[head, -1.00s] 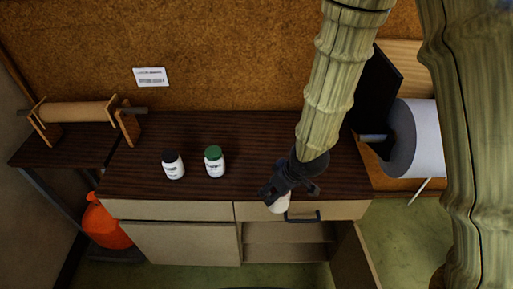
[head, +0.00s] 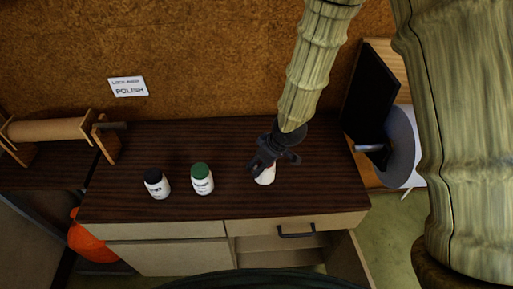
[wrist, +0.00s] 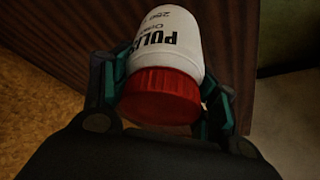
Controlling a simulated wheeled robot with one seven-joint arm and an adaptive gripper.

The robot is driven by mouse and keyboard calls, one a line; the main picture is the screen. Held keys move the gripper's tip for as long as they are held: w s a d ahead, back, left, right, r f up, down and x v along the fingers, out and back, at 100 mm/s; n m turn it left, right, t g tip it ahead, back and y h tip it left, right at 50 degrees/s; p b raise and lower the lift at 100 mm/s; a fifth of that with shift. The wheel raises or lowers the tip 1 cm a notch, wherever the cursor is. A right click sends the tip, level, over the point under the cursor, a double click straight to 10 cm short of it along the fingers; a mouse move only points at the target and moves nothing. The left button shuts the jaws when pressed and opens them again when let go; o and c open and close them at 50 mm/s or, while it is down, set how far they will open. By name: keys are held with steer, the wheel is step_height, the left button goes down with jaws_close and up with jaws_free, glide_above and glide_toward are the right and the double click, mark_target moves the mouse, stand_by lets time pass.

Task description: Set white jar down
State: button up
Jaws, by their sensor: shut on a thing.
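A white jar with a red lid (wrist: 160,95) is gripped between the two fingers of my gripper (wrist: 160,92). Its printed label shows upside down in the wrist view. In the head view my gripper (head: 270,160) is over the right part of the dark wooden counter top (head: 320,180). The white jar's lower part (head: 265,177) shows below the fingers, and the gripper hides its lid. I cannot tell whether its base touches the wood.
A white jar with a green lid (head: 202,180) and one with a black lid (head: 157,184) stand to the left. Below are a drawer (head: 290,226) and an open cupboard with its door (head: 348,262) swung out. A sign (head: 128,87) reading "POLISH" hangs behind.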

steer(key=shift+w+a+f+p, duration=0.1)
steer(key=shift+w+f+p, duration=0.65)
steer(key=shift+w, duration=0.75)
steer(key=shift+w+f+p, duration=0.7)
steer(key=shift+w, duration=0.75)
steer(key=shift+w+a+f+p, duration=0.1)
steer(key=shift+w+f+p, duration=0.65)
steer(key=shift+w, duration=0.75)
steer(key=shift+f, duration=0.1)
steer(key=o, duration=1.3)
steer(key=shift+c, duration=0.2)
steer(key=shift+d+r, duration=0.1)
steer(key=shift+r, duration=0.15)
